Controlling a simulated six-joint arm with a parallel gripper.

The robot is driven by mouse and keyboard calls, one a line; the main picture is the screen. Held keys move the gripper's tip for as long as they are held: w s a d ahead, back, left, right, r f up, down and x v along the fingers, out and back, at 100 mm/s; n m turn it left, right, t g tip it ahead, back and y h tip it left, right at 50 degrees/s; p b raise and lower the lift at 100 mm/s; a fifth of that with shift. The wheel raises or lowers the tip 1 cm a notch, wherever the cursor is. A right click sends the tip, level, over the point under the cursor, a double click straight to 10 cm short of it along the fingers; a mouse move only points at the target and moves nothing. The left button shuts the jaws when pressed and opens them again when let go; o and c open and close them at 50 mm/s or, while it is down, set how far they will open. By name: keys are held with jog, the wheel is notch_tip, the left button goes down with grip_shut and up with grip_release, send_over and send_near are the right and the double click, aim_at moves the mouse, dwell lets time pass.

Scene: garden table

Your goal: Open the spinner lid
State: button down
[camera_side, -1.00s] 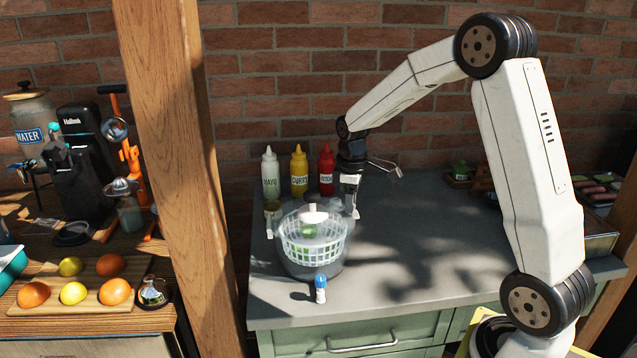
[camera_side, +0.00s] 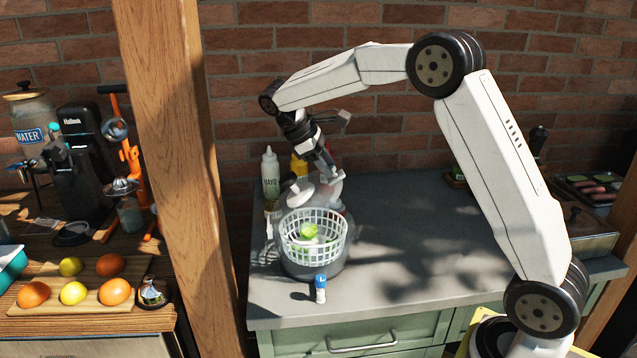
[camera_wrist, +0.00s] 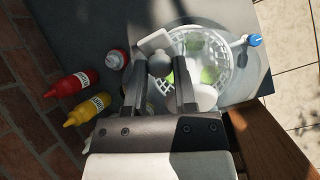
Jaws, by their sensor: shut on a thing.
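The salad spinner (camera_side: 311,265) stands at the left front of the grey counter, a clear grey bowl with a white slatted basket (camera_side: 287,240) inside. A green item (camera_side: 308,231) shows in the basket. The spinner lid (camera_side: 300,190), pale with a white part, is raised and tilted at the basket's back edge, and the basket top is uncovered. My gripper (camera_side: 325,175) is behind and above the basket, shut on the lid. In the wrist view my gripper's fingers (camera_wrist: 170,75) close on the lid's pale edge beside the basket (camera_wrist: 237,60). The exact grip is partly hidden.
A mayo bottle (camera_side: 270,172) and a yellow bottle (camera_side: 298,163) stand behind the spinner; a red bottle (camera_wrist: 70,86) shows in the wrist view. The counter (camera_side: 440,240) to the right is clear.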

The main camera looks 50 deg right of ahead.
aim_at(311, 186)
jog(key=shift+g+h, duration=0.9)
jog(key=shift+v, duration=2.05)
jog(key=shift+w+a+f, duration=0.1)
jog(key=shift+w+f, duration=0.05)
jog(key=shift+c, duration=2.1)
grip_release()
